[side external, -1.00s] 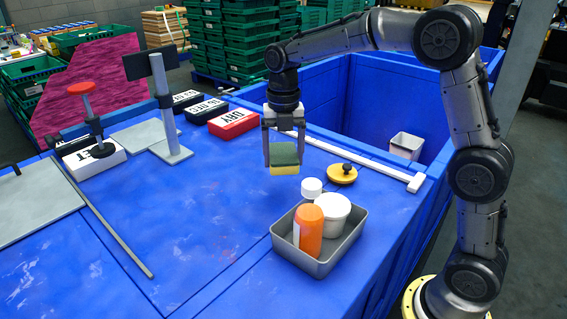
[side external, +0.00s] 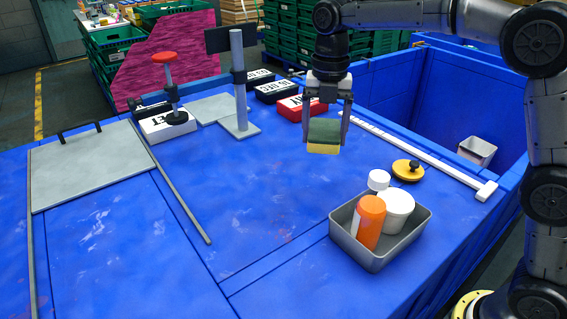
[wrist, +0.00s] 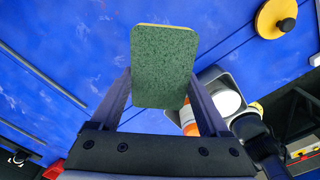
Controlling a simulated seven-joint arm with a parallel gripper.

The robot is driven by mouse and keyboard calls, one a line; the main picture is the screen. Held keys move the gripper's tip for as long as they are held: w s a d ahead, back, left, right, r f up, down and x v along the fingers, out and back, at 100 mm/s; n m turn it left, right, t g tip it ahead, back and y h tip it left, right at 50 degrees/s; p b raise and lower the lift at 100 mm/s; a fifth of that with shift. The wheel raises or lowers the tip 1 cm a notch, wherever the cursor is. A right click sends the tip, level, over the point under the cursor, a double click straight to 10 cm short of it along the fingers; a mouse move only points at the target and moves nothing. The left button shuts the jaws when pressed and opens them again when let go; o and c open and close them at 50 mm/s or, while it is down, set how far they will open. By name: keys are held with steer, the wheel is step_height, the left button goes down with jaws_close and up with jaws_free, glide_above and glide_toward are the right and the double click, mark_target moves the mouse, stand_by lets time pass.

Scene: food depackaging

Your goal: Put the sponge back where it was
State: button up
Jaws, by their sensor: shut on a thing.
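The sponge (side external: 324,135), green on top with a yellow layer below, is held in my gripper (side external: 326,122). The fingers are shut on its two sides, and it hangs above the blue table, in front of the red box. In the wrist view the sponge (wrist: 165,65) shows its broad green face between the fingers of my gripper (wrist: 163,88). I cannot tell from the pictures which spot the sponge came from.
A metal tray (side external: 350,246) holds an orange bottle (side external: 369,222) and white containers (side external: 398,205). A yellow lid (side external: 408,171) lies behind it. A red box (side external: 297,110) and a metal post stand (side external: 239,90) are at the back. The middle table (side external: 240,190) is clear.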

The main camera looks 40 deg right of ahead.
steer(key=w+a+f, duration=0.2)
steer(key=w+f, duration=0.2)
steer(key=w, duration=0.4)
glide_above(275, 167)
steer(key=s, duration=0.1)
step_height(275, 167, down, 4)
steer(key=shift+d+f, duration=0.1)
steer(key=shift+f, duration=0.1)
steer(key=shift+w+f, duration=0.5)
steer(key=shift+f, duration=1.6)
steer(key=shift+f, duration=0.1)
steer(key=o, duration=1.2)
steer(key=shift+c, duration=0.2)
step_height(275, 167, up, 12)
